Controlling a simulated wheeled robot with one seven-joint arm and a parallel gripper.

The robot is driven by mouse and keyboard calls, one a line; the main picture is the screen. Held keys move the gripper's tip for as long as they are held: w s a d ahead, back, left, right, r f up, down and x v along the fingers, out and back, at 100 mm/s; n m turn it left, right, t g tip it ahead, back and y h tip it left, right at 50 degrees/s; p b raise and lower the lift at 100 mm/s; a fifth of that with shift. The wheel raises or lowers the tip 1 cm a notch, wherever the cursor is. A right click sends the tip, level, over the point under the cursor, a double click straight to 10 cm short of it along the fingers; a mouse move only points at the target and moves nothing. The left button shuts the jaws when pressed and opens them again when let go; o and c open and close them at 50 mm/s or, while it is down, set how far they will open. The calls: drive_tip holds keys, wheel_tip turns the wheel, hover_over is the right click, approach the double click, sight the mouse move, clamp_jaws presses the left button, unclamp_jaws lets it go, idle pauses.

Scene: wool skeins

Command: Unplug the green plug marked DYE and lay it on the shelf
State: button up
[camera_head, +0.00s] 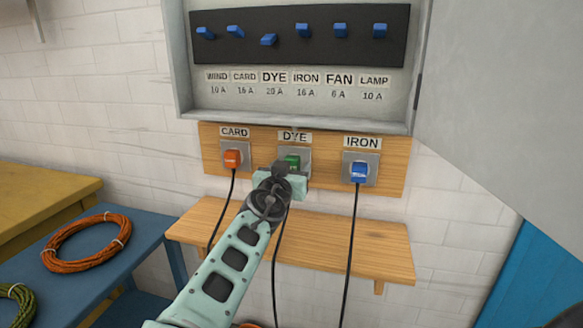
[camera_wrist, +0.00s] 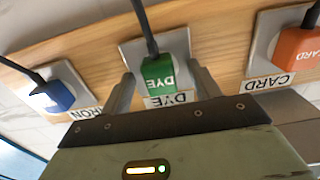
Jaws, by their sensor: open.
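The green plug marked DYE (camera_head: 293,161) sits in the middle socket of the wooden board, under the DYE label (camera_head: 295,136). In the wrist view the green plug (camera_wrist: 165,76) stands between my gripper's two fingers, with its black cord (camera_wrist: 146,28) running up the picture. My gripper (camera_wrist: 164,90) is open, a finger on each side of the plug with gaps visible. In the head view my gripper (camera_head: 290,178) partly covers the plug and socket. The wooden shelf (camera_head: 350,245) below the board is bare on top.
An orange plug (camera_head: 232,159) under CARD and a blue plug (camera_head: 360,172) under IRON flank it. Black cords hang past the shelf's front. The switch box (camera_head: 300,60) is above, its open door (camera_head: 500,90) at right.

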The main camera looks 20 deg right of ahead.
drive_tip(key=shift+c, duration=0.3)
clamp_jaws()
drive_tip(key=shift+b+v, duration=0.95)
drive_tip(key=shift+v, duration=2)
